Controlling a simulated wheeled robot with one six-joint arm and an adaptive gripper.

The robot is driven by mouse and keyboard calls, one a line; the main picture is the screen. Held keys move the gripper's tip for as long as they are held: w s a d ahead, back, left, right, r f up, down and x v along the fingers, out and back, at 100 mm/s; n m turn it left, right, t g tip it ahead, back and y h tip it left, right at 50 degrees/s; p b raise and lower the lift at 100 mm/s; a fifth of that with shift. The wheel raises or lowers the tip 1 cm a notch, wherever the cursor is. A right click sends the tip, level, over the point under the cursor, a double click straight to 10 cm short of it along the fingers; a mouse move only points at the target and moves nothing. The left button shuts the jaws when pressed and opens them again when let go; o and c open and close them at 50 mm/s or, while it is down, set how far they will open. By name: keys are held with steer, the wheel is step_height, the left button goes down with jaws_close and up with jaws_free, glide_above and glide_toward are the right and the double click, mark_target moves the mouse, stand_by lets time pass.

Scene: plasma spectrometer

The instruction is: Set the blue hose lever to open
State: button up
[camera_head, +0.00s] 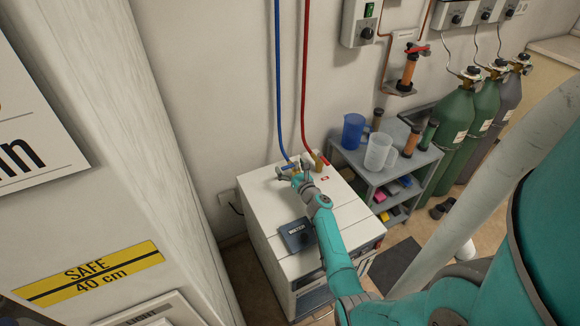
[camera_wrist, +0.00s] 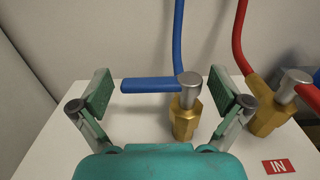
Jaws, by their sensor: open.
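The blue hose lever (camera_wrist: 150,85) sticks out to the left from the silver cap of a brass valve (camera_wrist: 185,118), level and crosswise in the wrist view. The blue hose (camera_wrist: 178,35) rises behind it; it also shows in the head view (camera_head: 278,80). My gripper (camera_wrist: 158,92) is open, with one finger to the left of the lever's free end and the other to the right of the valve. Neither finger visibly touches the lever. In the head view my gripper (camera_head: 296,173) is over the back of the white cabinet (camera_head: 345,211) and partly hides the valve.
A red hose (camera_head: 305,80) runs to a second brass valve (camera_wrist: 272,112) close on the right, beside a red IN label (camera_wrist: 280,166). A grey cart (camera_head: 372,178) with jugs stands right of the cabinet, with gas cylinders (camera_head: 456,135) beyond. The wall is close behind.

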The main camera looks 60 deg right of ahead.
steer(key=c, duration=1.1)
steer(key=shift+o, duration=0.2)
steer(key=shift+n+t+y, duration=0.3)
steer(key=shift+n+y, duration=0.1)
steer(key=shift+y, duration=0.2)
steer(key=n+t+y, duration=0.1)
steer(key=y, duration=0.1)
steer(key=s+n+y, duration=0.1)
steer(key=n+y, duration=0.1)
steer(key=y, duration=0.1)
steer(key=shift+t, duration=0.4)
steer(key=shift+s+a+n+y, duration=0.1)
steer(key=shift+s+n+y, duration=0.15)
steer(key=shift+n+y, duration=1.3)
steer(key=shift+s+a+n+y, duration=0.15)
steer(key=shift+n+y, duration=0.8)
steer(key=shift+y, duration=1.1)
steer(key=shift+s+y, duration=0.1)
steer(key=shift+y, duration=0.2)
steer(key=o, duration=1.1)
steer(key=shift+c, duration=0.2)
